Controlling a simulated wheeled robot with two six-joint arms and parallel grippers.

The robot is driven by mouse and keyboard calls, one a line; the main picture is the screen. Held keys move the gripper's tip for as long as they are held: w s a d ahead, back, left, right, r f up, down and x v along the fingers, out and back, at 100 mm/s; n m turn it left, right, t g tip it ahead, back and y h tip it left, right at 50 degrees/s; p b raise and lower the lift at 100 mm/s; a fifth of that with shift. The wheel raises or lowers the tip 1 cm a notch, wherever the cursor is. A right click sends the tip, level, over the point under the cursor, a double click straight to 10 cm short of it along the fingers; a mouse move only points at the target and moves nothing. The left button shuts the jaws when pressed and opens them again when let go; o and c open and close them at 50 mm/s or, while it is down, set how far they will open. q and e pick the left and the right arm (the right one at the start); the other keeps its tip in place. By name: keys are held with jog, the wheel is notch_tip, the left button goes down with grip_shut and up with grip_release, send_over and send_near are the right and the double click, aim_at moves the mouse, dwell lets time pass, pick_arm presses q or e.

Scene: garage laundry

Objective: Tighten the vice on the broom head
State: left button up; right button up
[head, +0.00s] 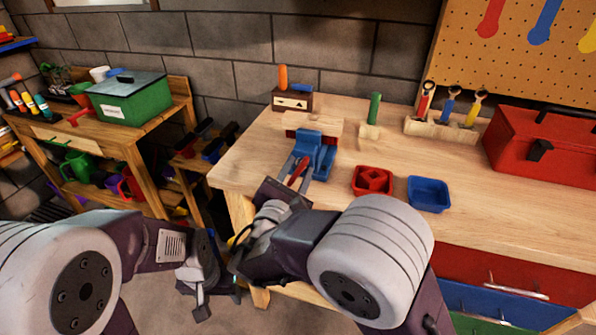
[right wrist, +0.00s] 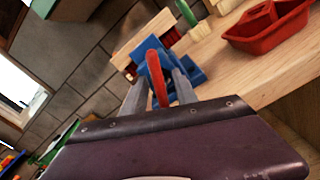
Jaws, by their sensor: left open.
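The blue vice (head: 318,152) stands on the wooden workbench near its left end; it also shows in the right wrist view (right wrist: 187,72). Its red handle (head: 298,172) points toward me. A pale wooden block with dark red below it, apparently the broom head (head: 316,124), sits at the vice's far side. Whether the jaws touch it is unclear. My right gripper (right wrist: 158,90) is open, with one grey finger on each side of the red handle (right wrist: 156,75) and gaps visible. My left gripper (head: 199,292) is open and empty, low in front of the bench.
A red tray (head: 372,181) and blue tray (head: 428,194) lie right of the vice. A green-handled brush (head: 375,108), tool rack (head: 440,128) and red toolbox (head: 545,148) stand farther back. A side table (head: 90,130) with a green box is at left.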

grip_shut()
jog(key=shift+f+m+b, duration=0.15)
jog(key=shift+m+b, duration=0.15)
jog(key=shift+b, duration=0.35)
jog(key=m+b, duration=0.2)
jog(key=b, duration=0.1)
jog(key=m+b, duration=0.2)
jog(key=b, duration=0.2)
jog(key=shift+f+m, duration=0.2)
jog(key=shift+m, duration=0.1)
jog(key=shift+r+m+b, duration=0.15)
jog(key=shift+m+b, duration=0.65)
jog(key=shift+b, duration=0.3)
jog(key=shift+o, duration=0.2)
grip_release()
jog(key=shift+r, duration=0.15)
jog(key=shift+s, duration=0.1)
